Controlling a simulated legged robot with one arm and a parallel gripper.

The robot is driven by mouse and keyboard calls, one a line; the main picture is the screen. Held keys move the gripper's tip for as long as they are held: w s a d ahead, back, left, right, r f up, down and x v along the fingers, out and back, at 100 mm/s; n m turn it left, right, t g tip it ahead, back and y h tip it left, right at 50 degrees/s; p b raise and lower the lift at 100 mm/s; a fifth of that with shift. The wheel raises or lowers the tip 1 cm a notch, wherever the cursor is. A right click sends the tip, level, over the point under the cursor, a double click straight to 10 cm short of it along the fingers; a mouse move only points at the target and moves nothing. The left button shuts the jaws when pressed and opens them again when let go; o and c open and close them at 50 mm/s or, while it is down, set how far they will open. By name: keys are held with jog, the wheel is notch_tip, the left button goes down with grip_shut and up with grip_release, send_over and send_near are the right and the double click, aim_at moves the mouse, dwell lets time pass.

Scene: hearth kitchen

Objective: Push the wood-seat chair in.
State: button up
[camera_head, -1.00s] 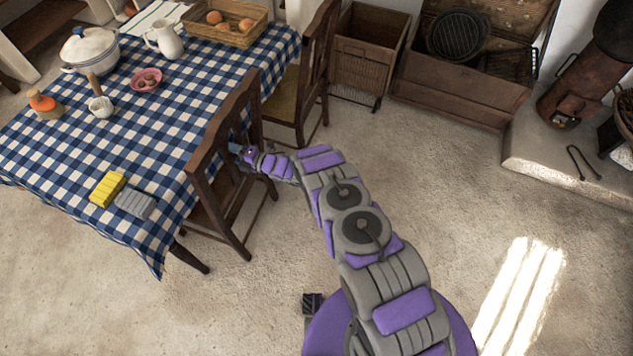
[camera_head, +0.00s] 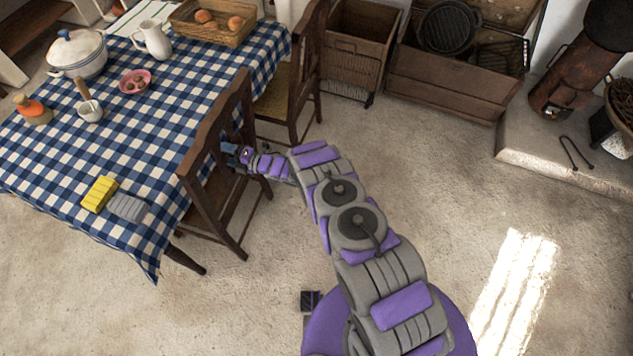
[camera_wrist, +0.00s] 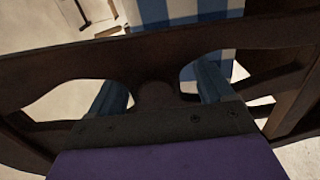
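The wood-seat chair (camera_head: 207,139) stands at the near right side of the table, its dark slatted back facing me. Its brown seat is partly hidden behind the back and reaches toward the cloth edge. My gripper (camera_head: 236,154) is at the chair back, about mid-height. In the wrist view, the chair back (camera_wrist: 60,68) crosses the whole picture close ahead. My gripper's two blue fingers (camera_wrist: 160,84) are apart, one on each side of a dark central piece of the back. Contact with the wood cannot be told. The table (camera_head: 128,231) has a blue-and-white checked cloth.
A second chair (camera_head: 314,62) with an olive seat stands just beyond, along the same table side. A wooden chest (camera_head: 445,78) and stove stand at the back.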

jog(key=shift+r, duration=0.1)
jog(key=shift+s+d+p, duration=0.1)
jog(key=shift+d+p, duration=0.3)
jog(key=shift+p, duration=0.15)
jog(key=p+v, duration=0.5)
jog(key=v, duration=0.6)
jog(key=shift+p, duration=0.3)
